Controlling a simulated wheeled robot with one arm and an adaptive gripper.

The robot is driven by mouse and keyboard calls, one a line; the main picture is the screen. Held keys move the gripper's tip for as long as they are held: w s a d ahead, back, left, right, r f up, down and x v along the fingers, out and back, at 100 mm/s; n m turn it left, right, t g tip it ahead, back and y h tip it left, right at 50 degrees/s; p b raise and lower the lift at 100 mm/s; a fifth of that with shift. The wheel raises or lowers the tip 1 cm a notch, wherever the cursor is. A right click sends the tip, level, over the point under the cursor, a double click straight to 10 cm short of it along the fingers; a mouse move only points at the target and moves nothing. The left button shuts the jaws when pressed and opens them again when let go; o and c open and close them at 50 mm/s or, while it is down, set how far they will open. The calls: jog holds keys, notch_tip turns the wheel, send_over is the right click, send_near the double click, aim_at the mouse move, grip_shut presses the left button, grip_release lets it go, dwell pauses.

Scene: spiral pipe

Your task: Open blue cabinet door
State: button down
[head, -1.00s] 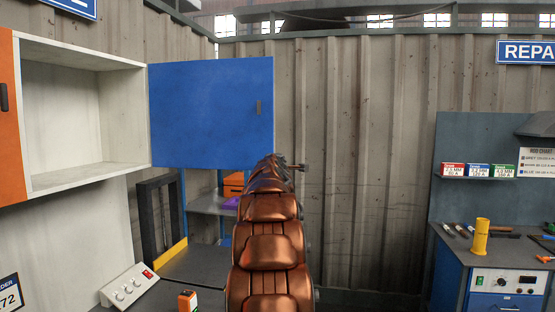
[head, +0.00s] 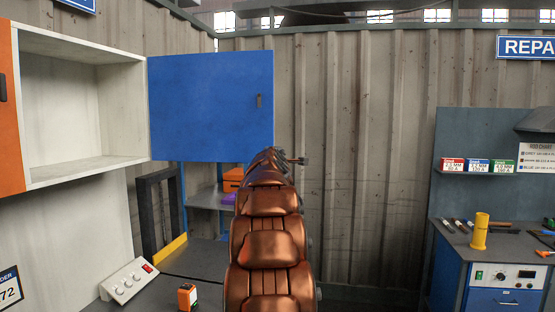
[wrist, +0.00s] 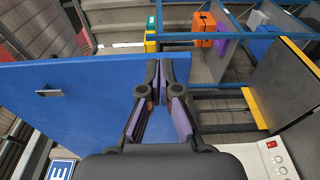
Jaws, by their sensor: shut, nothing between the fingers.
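The blue cabinet door (head: 205,108) stands swung wide open to the right of the white cabinet (head: 85,172), whose bare interior faces me. A dark handle (head: 259,101) is near the door's far right edge. The door also fills the left of the wrist view (wrist: 80,100), with its handle (wrist: 49,93) there. My gripper is mostly hidden behind my copper arm in the head view, near the door's lower right corner. In the wrist view my gripper (wrist: 162,66) is shut and empty, its fingertips close to the door's edge; I cannot tell whether they touch it.
An orange door (head: 12,125) is at the far left. Below are a white switch box (head: 128,280), a dark frame (head: 145,215) and a shelf with an orange box (head: 232,180). A blue workbench (head: 500,285) with a yellow cylinder (head: 480,232) stands at right.

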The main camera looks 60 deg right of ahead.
jog(key=s+a+b, duration=0.3)
jog(key=s+a, duration=0.2)
jog(key=s, duration=0.4)
jog(key=shift+s+a, duration=0.3)
jog(key=shift+s, duration=0.05)
